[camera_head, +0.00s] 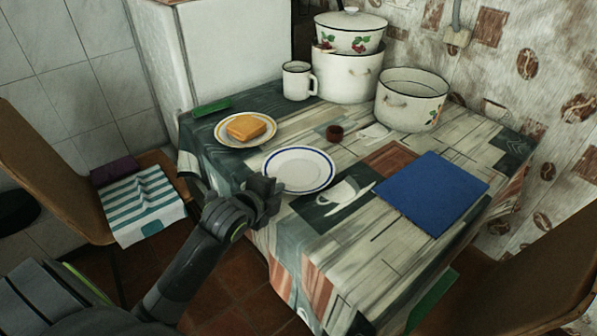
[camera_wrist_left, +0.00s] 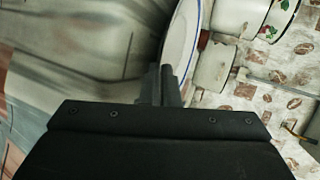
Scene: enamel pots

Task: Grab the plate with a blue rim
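The white plate with a blue rim (camera_head: 298,169) lies near the table's front left edge in the head view, and it looks empty. Part of it also shows turned on its side in the left wrist view (camera_wrist_left: 182,42). My left gripper (camera_head: 268,194) is at the plate's near left rim. In the left wrist view its two fingers (camera_wrist_left: 166,84) are close together, with the plate's edge running down to them. They look shut on the rim, and the exact contact is hidden. My right gripper is not in view.
A yellow-rimmed plate (camera_head: 228,141) with bread (camera_head: 251,127) is behind left. A blue board (camera_head: 431,193) lies right. Chairs flank the patterned table (camera_head: 350,255).

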